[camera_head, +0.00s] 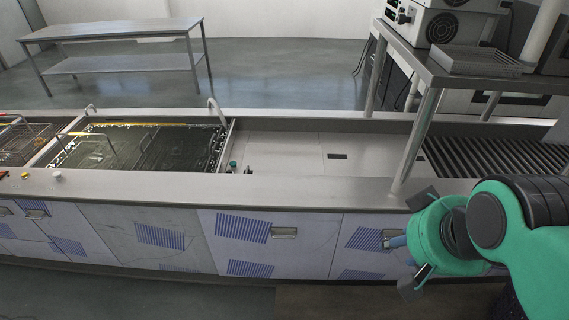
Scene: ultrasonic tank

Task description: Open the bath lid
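The tank counter (200,188) runs across the view. A flat pale panel (285,152) lies in its middle section, with a small dark slot (337,156) in it. It may be the bath lid, lying flat, but I cannot tell for sure. To its left a bath (185,150) shows dark liquid and wire handles, uncovered. A curved metal handle or pipe (216,110) rises at the bath's right back corner. My gripper (410,241) is at the lower right, in front of the counter. Its dark fingers are spread apart, with nothing seen held between them.
A metal shelf (455,78) on posts stands over the counter's right part, with equipment and a tray (478,62) on it. A ribbed grating (500,158) lies below. Cabinet doors (150,235) face the front. A steel table (115,32) stands behind on open floor.

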